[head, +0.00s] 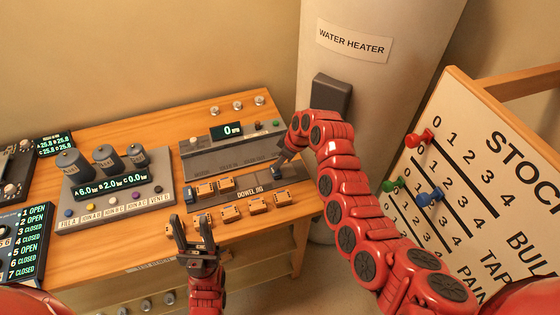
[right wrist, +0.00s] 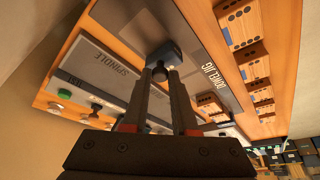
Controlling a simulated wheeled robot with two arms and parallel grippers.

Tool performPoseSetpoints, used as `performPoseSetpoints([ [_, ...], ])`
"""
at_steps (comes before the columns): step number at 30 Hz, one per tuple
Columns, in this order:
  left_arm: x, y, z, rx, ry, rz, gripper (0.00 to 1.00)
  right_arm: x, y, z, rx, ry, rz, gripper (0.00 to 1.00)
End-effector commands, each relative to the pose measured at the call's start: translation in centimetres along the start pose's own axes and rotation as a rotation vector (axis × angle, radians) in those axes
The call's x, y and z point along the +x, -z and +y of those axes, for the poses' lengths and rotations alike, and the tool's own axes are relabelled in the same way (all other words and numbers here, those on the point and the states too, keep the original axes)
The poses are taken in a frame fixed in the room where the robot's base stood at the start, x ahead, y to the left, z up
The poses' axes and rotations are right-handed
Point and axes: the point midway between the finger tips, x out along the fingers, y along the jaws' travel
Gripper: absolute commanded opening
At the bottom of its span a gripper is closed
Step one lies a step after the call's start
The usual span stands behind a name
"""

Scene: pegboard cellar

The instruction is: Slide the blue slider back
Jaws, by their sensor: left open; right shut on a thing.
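The blue slider is a small dark blue block (head: 277,172) at the right end of the grey panel marked DOWEL JIG (head: 230,195). In the right wrist view the blue block (right wrist: 166,54) carries a round dark knob (right wrist: 160,74). My right gripper (head: 281,160) reaches down to it from behind and right. Its two fingers (right wrist: 164,90) are shut on the slider, with the knob between them.
Several orange drilled blocks (head: 230,213) stand on and in front of the jig. A spindle panel (head: 225,150) lies behind it.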

Motion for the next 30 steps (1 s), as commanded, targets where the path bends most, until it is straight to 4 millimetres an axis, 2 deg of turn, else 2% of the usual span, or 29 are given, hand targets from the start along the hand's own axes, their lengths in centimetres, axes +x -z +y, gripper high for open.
performPoseSetpoints([
  [27,-0.01,-0.01,0.00,0.000,0.000,0.000,0.50,0.01,-0.02,0.01,0.000,0.000,0.000,0.00],
  [30,-0.63,-0.11,0.03,0.000,0.000,0.000,0.50,0.13,-0.46,0.43,0.001,-0.002,0.000,0.00],
])
